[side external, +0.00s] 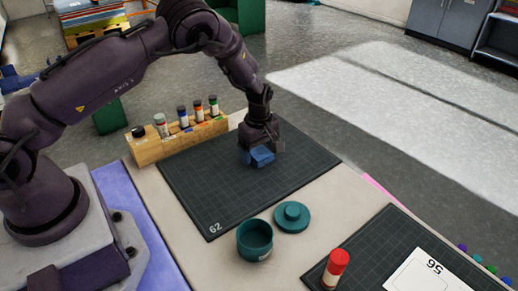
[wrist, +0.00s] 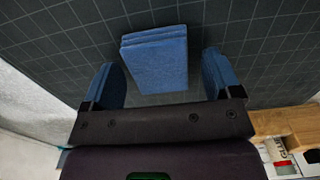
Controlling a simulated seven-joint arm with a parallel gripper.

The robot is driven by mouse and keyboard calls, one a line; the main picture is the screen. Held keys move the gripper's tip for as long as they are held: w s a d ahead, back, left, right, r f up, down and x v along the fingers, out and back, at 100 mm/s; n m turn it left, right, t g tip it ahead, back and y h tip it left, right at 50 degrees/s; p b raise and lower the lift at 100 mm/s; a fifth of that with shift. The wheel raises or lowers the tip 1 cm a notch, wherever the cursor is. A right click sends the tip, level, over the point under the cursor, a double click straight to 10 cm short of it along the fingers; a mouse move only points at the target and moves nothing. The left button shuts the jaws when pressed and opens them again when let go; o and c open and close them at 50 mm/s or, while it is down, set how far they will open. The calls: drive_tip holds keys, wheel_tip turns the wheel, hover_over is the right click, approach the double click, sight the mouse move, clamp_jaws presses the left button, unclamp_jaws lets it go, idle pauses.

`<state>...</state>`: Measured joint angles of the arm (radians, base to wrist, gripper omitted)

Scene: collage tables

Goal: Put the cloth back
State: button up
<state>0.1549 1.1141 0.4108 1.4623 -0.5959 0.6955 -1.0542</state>
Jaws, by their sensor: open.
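The cloth (wrist: 157,62) is a blue, folded block with layered edges. In the wrist view it lies on the dark gridded mat, between and a little ahead of my two blue-tipped fingers. My gripper (wrist: 161,80) is open, with a clear gap between each finger and the cloth's sides. In the side view my gripper (side external: 259,143) points down over the far part of the mat (side external: 215,190). The cloth (side external: 263,157) shows as blue right under it, partly mixed with the blue fingertips, so the contact there is hard to tell.
A wooden rack (side external: 178,143) with several small bottles stands at the mat's left edge. A teal pot (side external: 255,241) and its lid (side external: 292,216) sit in front. A red-capped bottle (side external: 335,268) stands on a second mat (side external: 385,245) with a white card (side external: 428,275).

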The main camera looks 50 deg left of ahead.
drive_tip(key=shift+r, duration=0.15)
wheel_tip(320, 180, up, 12)
wheel_tip(320, 180, up, 7)
drive_tip(key=m, duration=0.2)
hover_over(259, 152)
drive_tip(key=s+d, duration=0.1)
drive_tip(key=s, duration=0.2)
drive_tip(key=s+d+r+m+t+h, duration=0.25)
drive_tip(key=s+r+m, duration=0.4)
drive_tip(key=r, duration=0.35)
drive_tip(key=s+d+r+m+t+y, duration=0.1)
drive_tip(key=s+m, duration=0.3)
drive_tip(key=s, duration=0.4)
drive_tip(key=s+d+r+m+t+y, duration=0.1)
drive_tip(key=s+r+m+t, duration=0.1)
drive_tip(key=s+m, duration=0.3)
drive_tip(key=s+r, duration=0.1)
drive_tip(key=s, duration=0.3)
drive_tip(key=shift+s+r, duration=0.25)
drive_tip(key=shift+s, duration=0.05)
